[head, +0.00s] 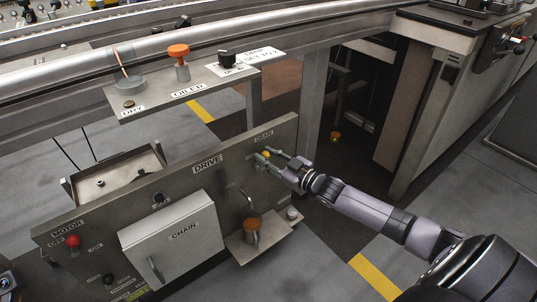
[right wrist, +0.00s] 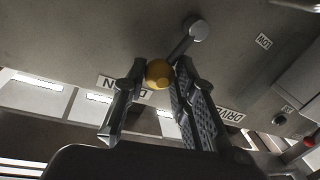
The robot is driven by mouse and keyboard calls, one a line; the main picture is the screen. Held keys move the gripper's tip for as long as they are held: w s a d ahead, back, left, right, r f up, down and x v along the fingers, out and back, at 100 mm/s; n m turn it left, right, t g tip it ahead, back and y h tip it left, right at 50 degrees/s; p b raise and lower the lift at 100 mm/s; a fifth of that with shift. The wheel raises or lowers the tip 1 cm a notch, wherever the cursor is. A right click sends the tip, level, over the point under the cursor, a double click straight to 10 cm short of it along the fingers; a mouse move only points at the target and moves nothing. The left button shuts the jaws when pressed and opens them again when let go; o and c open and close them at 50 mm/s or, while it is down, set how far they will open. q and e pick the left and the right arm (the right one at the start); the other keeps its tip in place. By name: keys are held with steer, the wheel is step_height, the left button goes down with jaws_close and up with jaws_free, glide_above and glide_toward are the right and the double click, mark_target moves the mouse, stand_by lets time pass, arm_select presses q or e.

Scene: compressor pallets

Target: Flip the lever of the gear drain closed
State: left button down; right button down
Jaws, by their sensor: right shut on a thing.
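The gear drain lever is a short metal arm with a yellow ball knob on the grey "DRIVE" panel (head: 228,190), near its upper right corner. In the right wrist view the yellow knob (right wrist: 159,73) sits between my fingertips, and the lever's metal arm (right wrist: 183,49) runs up right from it to a round pivot (right wrist: 197,30). My right gripper (head: 266,155) is shut on the knob, reaching in from the right. A small label (right wrist: 122,88) beside the knob is partly hidden by a finger. My left gripper is not in view.
A white "CHAIN" box (head: 170,240) juts from the panel at lower left. Above is a ledge (head: 190,85) with an orange-topped oiler (head: 179,60) and a black knob (head: 226,59).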

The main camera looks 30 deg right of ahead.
steer(key=shift+d+f, duration=0.2)
steer(key=shift+f, duration=0.15)
steer(key=c, duration=1.4)
jaws_free()
steer(key=shift+s, duration=0.1)
steer(key=shift+c, duration=0.2)
steer(key=shift+o, duration=0.5)
steer(key=shift+r, duration=0.1)
steer(key=shift+a, duration=0.1)
steer(key=v, duration=1.2)
steer(key=shift+r, duration=0.1)
steer(key=shift+c, duration=0.5)
